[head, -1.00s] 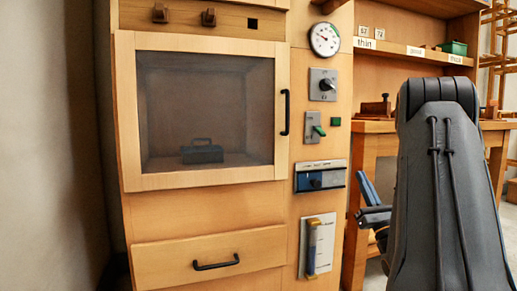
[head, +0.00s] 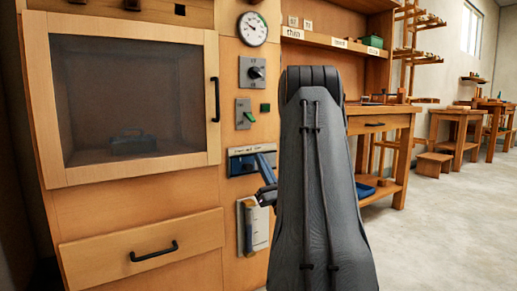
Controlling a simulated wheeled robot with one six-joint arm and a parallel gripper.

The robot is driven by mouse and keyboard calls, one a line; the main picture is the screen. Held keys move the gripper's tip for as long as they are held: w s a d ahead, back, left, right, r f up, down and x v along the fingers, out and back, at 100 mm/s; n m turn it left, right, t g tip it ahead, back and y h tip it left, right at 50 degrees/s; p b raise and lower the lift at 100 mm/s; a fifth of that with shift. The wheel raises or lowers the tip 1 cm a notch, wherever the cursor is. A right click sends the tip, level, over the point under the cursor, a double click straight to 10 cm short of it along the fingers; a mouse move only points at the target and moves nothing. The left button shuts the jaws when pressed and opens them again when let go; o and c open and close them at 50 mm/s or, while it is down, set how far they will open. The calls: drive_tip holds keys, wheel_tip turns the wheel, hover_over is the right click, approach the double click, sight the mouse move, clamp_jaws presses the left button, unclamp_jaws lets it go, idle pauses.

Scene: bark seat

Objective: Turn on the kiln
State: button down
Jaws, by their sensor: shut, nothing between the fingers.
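The kiln is a wooden cabinet (head: 140,205) with a dark glass door (head: 135,100) on the left. Its door is closed, with a black handle at the right edge. A control column beside it carries a round gauge (head: 252,28), a black rotary knob (head: 257,72) on a grey plate, a green lever switch (head: 246,117) and a small green button or lamp (head: 265,108). My gripper (head: 262,198) is small and partly hidden behind my dark arm. It appears shut and empty, in front of the lower controls, below the green lever. Contact cannot be told.
A drawer (head: 150,250) is below the door. A workbench (head: 385,125) stands behind my arm. Open floor (head: 450,230) lies to the right.

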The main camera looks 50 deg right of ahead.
sight(251, 118)
drive_tip(key=x, duration=0.9)
drive_tip(key=shift+w+f, duration=0.1)
drive_tip(key=shift+s+r+b, duration=0.15)
drive_tip(key=shift+r+b, duration=0.1)
drive_tip(key=shift+r, duration=0.3)
drive_tip(key=shift+s+r+b, duration=0.15)
drive_tip(key=shift+r+b, duration=0.1)
drive_tip(key=shift+r, duration=0.25)
drive_tip(key=shift+s+a+r+b, duration=0.1)
drive_tip(key=shift+s+r+b, duration=0.15)
drive_tip(key=shift+r, duration=0.25)
drive_tip(key=shift+s+a+r+b, duration=0.15)
drive_tip(key=shift+s+r, duration=0.1)
drive_tip(key=shift+r, duration=0.25)
drive_tip(key=shift+d, duration=0.1)
